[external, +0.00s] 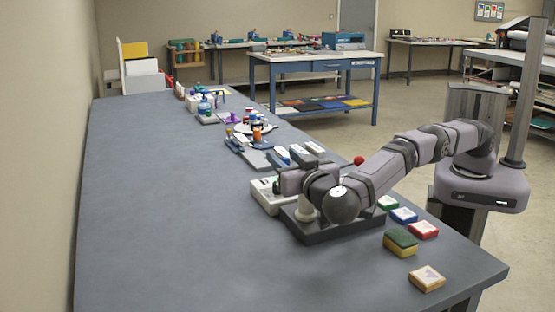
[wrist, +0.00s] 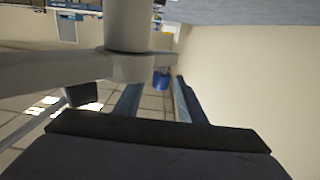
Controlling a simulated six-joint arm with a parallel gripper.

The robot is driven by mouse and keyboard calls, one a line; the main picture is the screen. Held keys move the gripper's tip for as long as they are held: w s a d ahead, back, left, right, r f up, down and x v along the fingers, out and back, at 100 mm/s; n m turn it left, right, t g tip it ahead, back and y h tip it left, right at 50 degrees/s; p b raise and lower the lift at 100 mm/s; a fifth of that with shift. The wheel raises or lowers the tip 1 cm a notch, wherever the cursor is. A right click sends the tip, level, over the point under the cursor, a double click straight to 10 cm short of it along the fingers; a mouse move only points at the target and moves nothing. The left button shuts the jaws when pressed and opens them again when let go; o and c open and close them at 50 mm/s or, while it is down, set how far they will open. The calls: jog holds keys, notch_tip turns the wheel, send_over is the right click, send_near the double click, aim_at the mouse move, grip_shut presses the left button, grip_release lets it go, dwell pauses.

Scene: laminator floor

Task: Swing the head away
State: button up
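A press-like machine with a dark, low base (external: 330,232) stands on the grey table. A light grey cone-shaped part (external: 305,208) rises from it beside my wrist. A red ball knob (external: 358,160) shows just behind my arm; what it is fixed to is hidden. My gripper (external: 285,184) is low over the machine, and my arm hides much of the head. In the wrist view, my gripper (wrist: 158,88) has two bluish fingers apart with nothing seen between them. A light grey bar (wrist: 40,75) with a thick upright post (wrist: 125,25) crosses close in front, overlapping the left finger's tip.
A pale boxy device (external: 266,197) sits left of the base. Several coloured blocks, one green and yellow (external: 400,243), lie to the right. The table's left half (external: 160,210) is clear.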

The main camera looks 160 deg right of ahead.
notch_tip(320, 180, up, 10)
dwell(0.8)
